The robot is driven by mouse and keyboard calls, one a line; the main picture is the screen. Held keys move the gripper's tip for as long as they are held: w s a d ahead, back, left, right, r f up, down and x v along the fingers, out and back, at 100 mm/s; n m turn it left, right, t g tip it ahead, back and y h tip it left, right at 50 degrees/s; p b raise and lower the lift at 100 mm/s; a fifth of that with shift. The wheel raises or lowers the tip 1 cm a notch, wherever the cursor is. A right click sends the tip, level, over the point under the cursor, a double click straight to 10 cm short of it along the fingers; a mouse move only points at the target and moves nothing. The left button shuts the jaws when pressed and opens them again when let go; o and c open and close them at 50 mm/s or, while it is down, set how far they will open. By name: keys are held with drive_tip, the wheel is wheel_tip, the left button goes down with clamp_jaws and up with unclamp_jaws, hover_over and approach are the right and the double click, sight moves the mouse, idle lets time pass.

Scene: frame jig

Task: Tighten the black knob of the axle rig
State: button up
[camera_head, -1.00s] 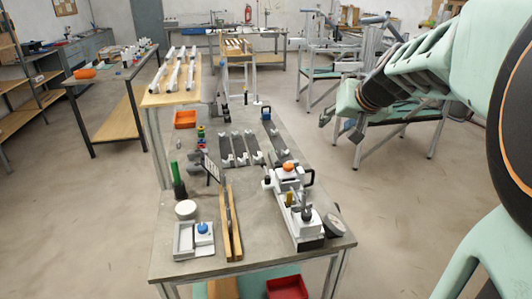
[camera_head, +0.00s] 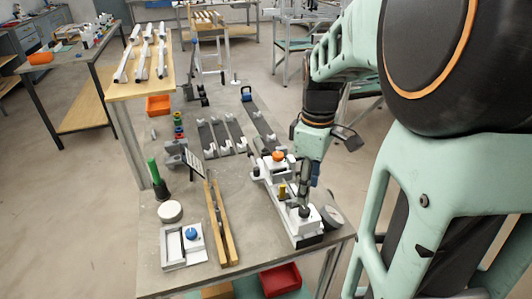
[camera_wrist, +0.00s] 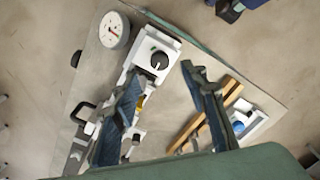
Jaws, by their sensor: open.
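The axle rig (camera_head: 305,233) is a long white and dark fixture near the front right corner of the grey table. Its black knob (camera_head: 304,211) stands on the white block at the rig's near end; in the wrist view the black knob (camera_wrist: 158,60) shows a pale mark on top. My gripper (camera_head: 303,190) points down over the rig's near part. In the wrist view my gripper (camera_wrist: 161,70) is open and empty, its fingertips apart. The knob appears just beyond and between the tips. I cannot tell the exact height gap.
The rig also carries an orange knob (camera_head: 278,156) and a brass-coloured part (camera_head: 282,190) close to my fingers. A round dial gauge (camera_wrist: 112,30) lies beside the rig's near end. Wooden rails (camera_head: 228,232) and a white tray with a blue knob (camera_head: 191,232) lie to the left.

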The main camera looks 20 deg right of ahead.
sight(305, 209)
wheel_tip(305, 209, down, 7)
drive_tip(key=shift+w+f, duration=0.1)
idle(0.3)
clamp_jaws()
